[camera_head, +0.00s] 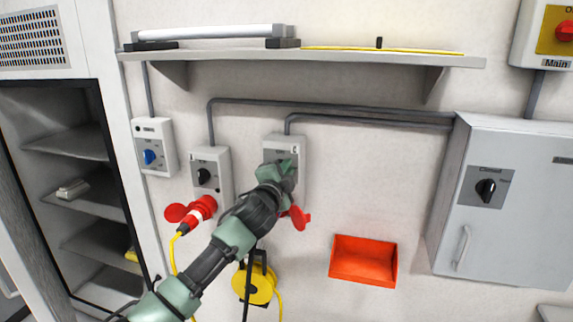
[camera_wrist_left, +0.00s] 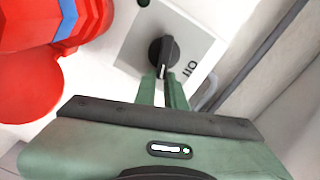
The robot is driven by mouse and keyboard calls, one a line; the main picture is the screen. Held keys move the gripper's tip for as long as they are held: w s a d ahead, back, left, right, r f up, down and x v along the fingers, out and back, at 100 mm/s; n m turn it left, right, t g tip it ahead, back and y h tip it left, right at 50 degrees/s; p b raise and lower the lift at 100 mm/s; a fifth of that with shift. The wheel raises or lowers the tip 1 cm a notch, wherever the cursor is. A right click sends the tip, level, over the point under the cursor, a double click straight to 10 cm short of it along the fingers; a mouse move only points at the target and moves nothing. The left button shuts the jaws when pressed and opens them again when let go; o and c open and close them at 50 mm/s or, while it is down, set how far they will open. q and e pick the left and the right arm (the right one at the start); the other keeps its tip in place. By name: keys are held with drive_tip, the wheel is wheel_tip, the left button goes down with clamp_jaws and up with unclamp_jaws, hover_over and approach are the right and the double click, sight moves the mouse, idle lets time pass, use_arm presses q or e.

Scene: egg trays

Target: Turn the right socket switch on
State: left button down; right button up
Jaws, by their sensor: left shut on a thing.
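The right socket box (camera_head: 298,146) is a grey-white box on the wall, partly hidden behind my left gripper. Its red socket parts (camera_head: 299,217) stick out below. My left gripper (camera_head: 279,172) is at the front of this box. In the left wrist view, the black switch knob (camera_wrist_left: 164,50) sits on a grey plate (camera_wrist_left: 190,40), and the fingers of my left gripper (camera_wrist_left: 162,82) are shut on the knob. The knob's white mark points towards the fingers. The left socket box (camera_head: 208,155) has its own black knob (camera_head: 204,176) and a red plug (camera_head: 204,206). My right gripper is not in view.
A shelf (camera_head: 350,57) runs above the boxes. A blue-knob switch box (camera_head: 150,140) is at the left. A yellow cable reel (camera_head: 262,292) hangs below, with a red bin (camera_head: 350,263) to its right. A grey cabinet (camera_head: 520,220) stands at the right.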

use_arm(q)
drive_tip(key=shift+w+a+f+m+p, duration=0.15)
drive_tip(key=shift+f+m+p, duration=0.2)
drive_tip(key=shift+m, duration=0.65)
drive_tip(key=shift+s+a+f+m+p, duration=0.15)
drive_tip(key=shift+f+m, duration=0.3)
drive_tip(key=shift+m, duration=0.55)
drive_tip(key=shift+w, duration=0.1)
drive_tip(key=c, duration=1.5)
unclamp_jaws()
drive_tip(key=shift+r, duration=0.1)
drive_tip(key=shift+a, duration=0.25)
drive_tip(key=shift+d, duration=0.1)
